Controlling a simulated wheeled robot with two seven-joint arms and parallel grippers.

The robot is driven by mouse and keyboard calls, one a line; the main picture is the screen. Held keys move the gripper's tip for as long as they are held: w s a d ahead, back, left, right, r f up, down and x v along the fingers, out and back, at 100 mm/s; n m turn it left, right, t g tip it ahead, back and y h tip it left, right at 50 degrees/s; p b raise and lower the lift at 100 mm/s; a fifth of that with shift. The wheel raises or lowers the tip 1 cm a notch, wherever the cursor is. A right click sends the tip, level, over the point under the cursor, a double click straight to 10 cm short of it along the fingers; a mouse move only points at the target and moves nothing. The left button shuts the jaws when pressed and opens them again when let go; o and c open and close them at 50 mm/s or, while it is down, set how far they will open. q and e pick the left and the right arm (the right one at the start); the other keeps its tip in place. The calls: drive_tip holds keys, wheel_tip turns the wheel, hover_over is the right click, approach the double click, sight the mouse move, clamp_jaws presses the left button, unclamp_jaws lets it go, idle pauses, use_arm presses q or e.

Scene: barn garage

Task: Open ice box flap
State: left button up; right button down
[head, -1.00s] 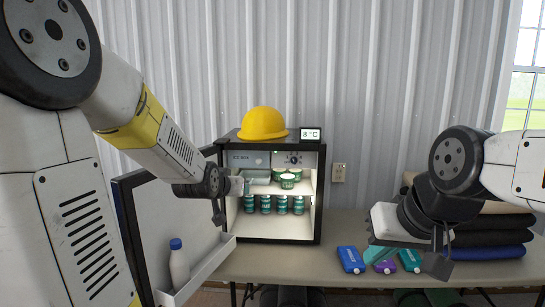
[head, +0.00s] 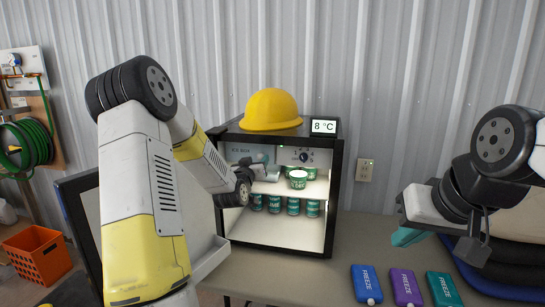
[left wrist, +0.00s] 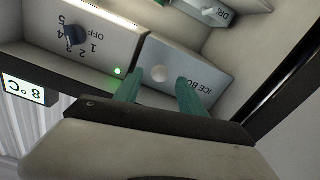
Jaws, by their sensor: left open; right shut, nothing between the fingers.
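The small fridge (head: 339,190) stands open on the table. The ice box flap (head: 239,149) is at its upper left, pale grey with a label, and looks shut. My left gripper (head: 262,164) is inside the fridge's upper part, in front of the flap. My right gripper (head: 408,237) is shut and empty above the table's right side.
A control dial (left wrist: 74,36) sits beside the flap. The open fridge door (head: 200,222) stands at left, partly behind my arm. Freeze packs (head: 404,287) lie at the front right. A yellow helmet (head: 271,109) is on top.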

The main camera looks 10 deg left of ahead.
sight(259, 158)
use_arm(q)
drive_tip(key=shift+w+d, duration=0.1)
drive_tip(key=shift+w, duration=2.3)
clamp_jaws()
